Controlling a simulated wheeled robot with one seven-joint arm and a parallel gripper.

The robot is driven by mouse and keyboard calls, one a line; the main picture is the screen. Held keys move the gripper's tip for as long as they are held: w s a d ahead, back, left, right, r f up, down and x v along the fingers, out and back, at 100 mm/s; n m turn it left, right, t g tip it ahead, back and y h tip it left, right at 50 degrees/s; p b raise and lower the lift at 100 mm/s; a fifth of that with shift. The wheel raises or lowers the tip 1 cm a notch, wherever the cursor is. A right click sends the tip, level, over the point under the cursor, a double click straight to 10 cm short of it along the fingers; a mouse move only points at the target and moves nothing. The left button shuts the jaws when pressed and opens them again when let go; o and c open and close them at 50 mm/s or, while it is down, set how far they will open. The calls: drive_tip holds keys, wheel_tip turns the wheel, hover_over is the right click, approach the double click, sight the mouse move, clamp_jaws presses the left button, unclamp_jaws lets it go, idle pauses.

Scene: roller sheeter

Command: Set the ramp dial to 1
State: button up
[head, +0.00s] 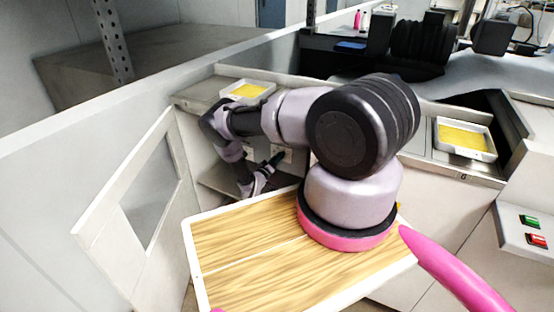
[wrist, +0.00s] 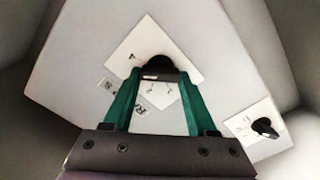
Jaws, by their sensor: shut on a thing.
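In the wrist view, a black dial knob (wrist: 158,63) stands on a white, tilted plate (wrist: 128,58) with small markings. The two green fingers of my gripper (wrist: 157,78) are closed on this knob and hide part of it and its plate. Small cards with letters and numbers show beside and between the fingers; their full text is not readable. I cannot read which value the knob points to. In the head view my gripper (head: 262,176) reaches down to the side panel, and its own arm hides most of the contact.
A second black knob (wrist: 265,127) on a white plate is to the right in the wrist view. In the head view, an open white door (head: 105,190) stands left, with yellow-filled trays (head: 465,152) on the machine. A red and a green switch (head: 530,221) are at right.

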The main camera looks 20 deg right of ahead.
drive_tip(key=n, duration=1.5)
drive_tip(key=f+n, duration=0.1)
drive_tip(key=n, duration=0.7)
drive_tip(key=shift+f, duration=0.1)
drive_tip(key=shift+s, duration=0.1)
idle(0.4)
drive_tip(key=o, duration=1.4)
drive_tip(key=shift+c, duration=0.2)
drive_tip(key=v, duration=1)
drive_tip(key=shift+s+a, duration=0.25)
drive_tip(key=shift+a, duration=0.05)
